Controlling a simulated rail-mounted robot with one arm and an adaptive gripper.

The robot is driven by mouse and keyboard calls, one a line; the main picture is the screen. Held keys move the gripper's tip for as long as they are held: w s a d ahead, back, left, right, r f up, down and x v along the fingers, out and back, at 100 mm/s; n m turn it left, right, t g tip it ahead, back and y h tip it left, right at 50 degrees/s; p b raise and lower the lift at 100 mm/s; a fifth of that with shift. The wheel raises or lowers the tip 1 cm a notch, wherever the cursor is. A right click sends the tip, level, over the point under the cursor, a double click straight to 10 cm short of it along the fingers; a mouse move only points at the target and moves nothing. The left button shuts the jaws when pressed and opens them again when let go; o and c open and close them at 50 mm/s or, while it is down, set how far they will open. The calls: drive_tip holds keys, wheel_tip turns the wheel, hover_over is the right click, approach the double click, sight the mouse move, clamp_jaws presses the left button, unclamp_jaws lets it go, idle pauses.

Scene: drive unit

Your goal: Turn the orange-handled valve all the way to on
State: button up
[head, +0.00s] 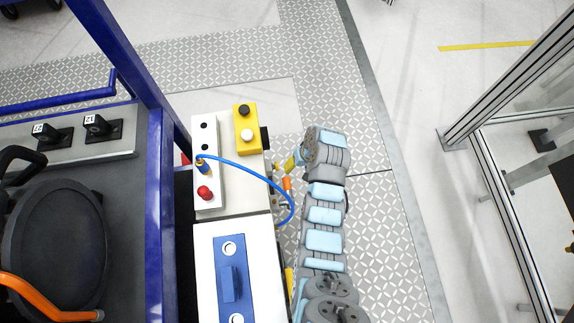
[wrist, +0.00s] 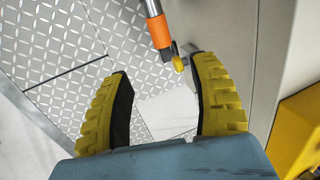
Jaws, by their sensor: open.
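The orange valve handle (wrist: 158,31) shows in the wrist view as a short orange cylinder with a grey end, at the top centre. A small yellow tip and a metal fitting lie just below it, beside a grey panel (wrist: 231,40). In the head view the orange handle (head: 287,184) is a small patch beside the cabinet's right side. My gripper (wrist: 161,66) is open, with its yellow and black fingers spread and nothing between them. The handle is ahead of the fingers, closer to the right one; I cannot tell if they touch. In the head view my gripper (head: 287,164) is partly hidden.
A light cabinet (head: 245,185) carries a red button (head: 205,192), a yellow button box (head: 247,128) and a blue cable (head: 270,182) looping over its right edge. A blue frame post (head: 155,220) stands left. Patterned floor plates (head: 385,220) lie clear to the right.

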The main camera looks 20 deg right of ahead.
drive_tip(key=b, duration=0.2)
hover_over(288, 182)
drive_tip(key=d, duration=0.2)
wheel_tip(288, 182, down, 8)
drive_tip(key=r, duration=0.1)
drive_tip(key=shift+s+b+x, duration=0.15)
drive_tip(key=shift+b+x, duration=0.25)
drive_tip(key=shift+x, duration=1.25)
drive_tip(key=shift+s+b+x, duration=0.15)
drive_tip(key=shift+b+x, duration=0.2)
drive_tip(key=shift+x, duration=1.25)
drive_tip(key=shift+w+a+f, duration=0.1)
drive_tip(key=shift+a+f, duration=0.1)
drive_tip(key=shift+f, duration=0.25)
drive_tip(key=shift+a+f+b, duration=0.2)
drive_tip(key=shift+f+b, duration=0.15)
drive_tip(key=shift+f, duration=0.15)
clamp_jaws()
